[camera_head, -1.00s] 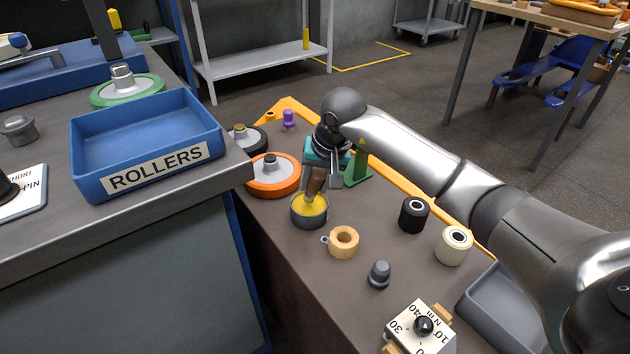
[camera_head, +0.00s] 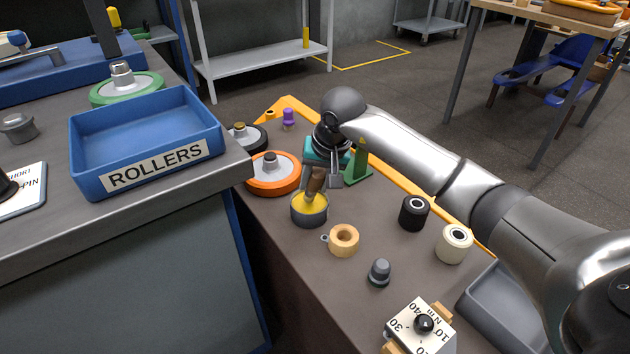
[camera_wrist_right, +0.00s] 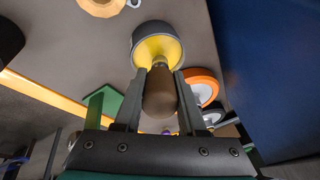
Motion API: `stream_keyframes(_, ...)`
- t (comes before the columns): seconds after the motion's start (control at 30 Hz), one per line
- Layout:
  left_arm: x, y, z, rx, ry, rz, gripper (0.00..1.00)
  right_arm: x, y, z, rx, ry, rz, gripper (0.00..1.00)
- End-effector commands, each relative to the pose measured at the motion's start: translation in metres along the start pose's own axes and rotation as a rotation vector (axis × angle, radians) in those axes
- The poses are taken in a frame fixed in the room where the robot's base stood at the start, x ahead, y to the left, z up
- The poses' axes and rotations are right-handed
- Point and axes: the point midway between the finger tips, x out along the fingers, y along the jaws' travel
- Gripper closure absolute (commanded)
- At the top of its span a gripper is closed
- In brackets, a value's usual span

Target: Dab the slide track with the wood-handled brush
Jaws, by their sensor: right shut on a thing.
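The wood-handled brush (camera_head: 315,183) has a brown handle. My right gripper (camera_head: 318,182) is shut on that handle, which also shows between its fingers in the right wrist view (camera_wrist_right: 160,93). The brush's lower end is at a round grey tin (camera_head: 309,217) with yellow contents; the bristles are hidden or too small to tell apart from the yellow. In the right wrist view the tin (camera_wrist_right: 137,43) is just beyond the fingertips. I cannot make out a slide track for certain. My left gripper is not in view.
Orange (camera_head: 272,176) and black (camera_head: 247,139) wheels lie left of the gripper; a green bracket (camera_head: 358,168) stands close on its right. A tan ring (camera_head: 343,241), black roller (camera_head: 413,213) and cream roller (camera_head: 454,245) stand nearer. A blue ROLLERS bin (camera_head: 90,178) sits on the left bench.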

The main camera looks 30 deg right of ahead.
Motion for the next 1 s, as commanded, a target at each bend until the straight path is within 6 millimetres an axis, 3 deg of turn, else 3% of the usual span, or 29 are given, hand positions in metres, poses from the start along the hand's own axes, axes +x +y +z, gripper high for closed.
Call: stream_keyframes(1.0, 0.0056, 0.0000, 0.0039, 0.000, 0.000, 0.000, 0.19, 0.0087, 0.0021, 0.0023, 0.000, 0.000, 0.000, 1.00)
